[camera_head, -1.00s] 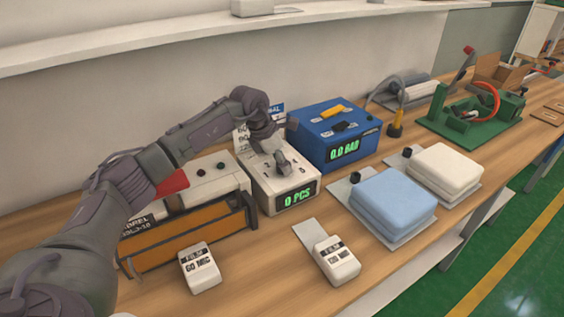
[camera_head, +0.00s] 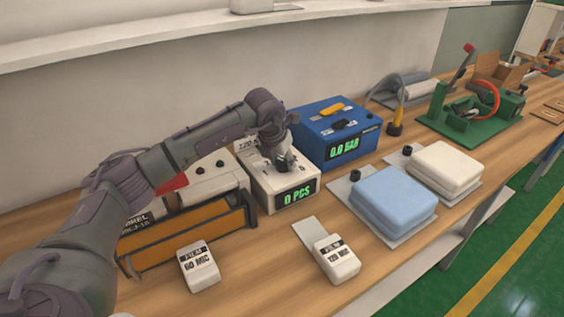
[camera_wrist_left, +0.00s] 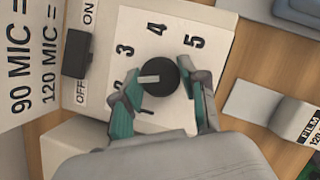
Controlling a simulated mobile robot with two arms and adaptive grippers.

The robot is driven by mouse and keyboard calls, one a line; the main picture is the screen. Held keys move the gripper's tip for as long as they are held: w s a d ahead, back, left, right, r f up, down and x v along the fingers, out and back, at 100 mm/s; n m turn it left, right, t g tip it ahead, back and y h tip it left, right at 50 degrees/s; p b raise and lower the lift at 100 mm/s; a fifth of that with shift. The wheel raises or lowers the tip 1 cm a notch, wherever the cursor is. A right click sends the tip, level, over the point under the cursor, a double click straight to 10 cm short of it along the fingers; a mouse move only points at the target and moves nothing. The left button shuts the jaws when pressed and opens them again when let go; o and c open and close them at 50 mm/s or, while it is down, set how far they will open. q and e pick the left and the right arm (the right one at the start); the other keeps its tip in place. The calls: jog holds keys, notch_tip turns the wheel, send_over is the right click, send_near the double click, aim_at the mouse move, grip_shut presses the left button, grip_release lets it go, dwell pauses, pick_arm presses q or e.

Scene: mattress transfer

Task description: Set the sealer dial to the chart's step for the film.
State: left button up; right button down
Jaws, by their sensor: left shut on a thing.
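The sealer (camera_head: 295,197) is a white box with a green "0 PCS" display. Its black dial (camera_wrist_left: 160,76) has a white pointer, which points left in the left wrist view, roughly between the printed 2 and 3. The numerals run 1 to 5 around it. My left gripper (camera_head: 281,162) is over the sealer's top, shut on the dial, with one finger on each side. The chart (camera_wrist_left: 30,70) shows "90 MIC =" and "120 MIC =", with the values cut off. A film block (camera_head: 199,266) reads 60 MIC. Another film block (camera_head: 337,258) starts with "120" in the wrist view. My right gripper is out of view.
An ON/OFF rocker switch (camera_wrist_left: 77,53) sits beside the dial. A blue box (camera_head: 338,130) showing a green readout stands right of the sealer. A white machine with an orange front (camera_head: 190,236) is on the left. Blue pads (camera_head: 392,200) and white pads (camera_head: 445,167) lie to the right.

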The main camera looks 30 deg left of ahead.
pick_arm(q)
jog(key=shift+n+y, duration=0.3)
jog(key=shift+n, duration=0.6)
jog(key=shift+r, duration=0.1)
jog(key=o, duration=1.1)
jog(key=v, duration=1.2)
jog(key=shift+w+d, duration=0.1)
jog(key=shift+d, duration=0.05)
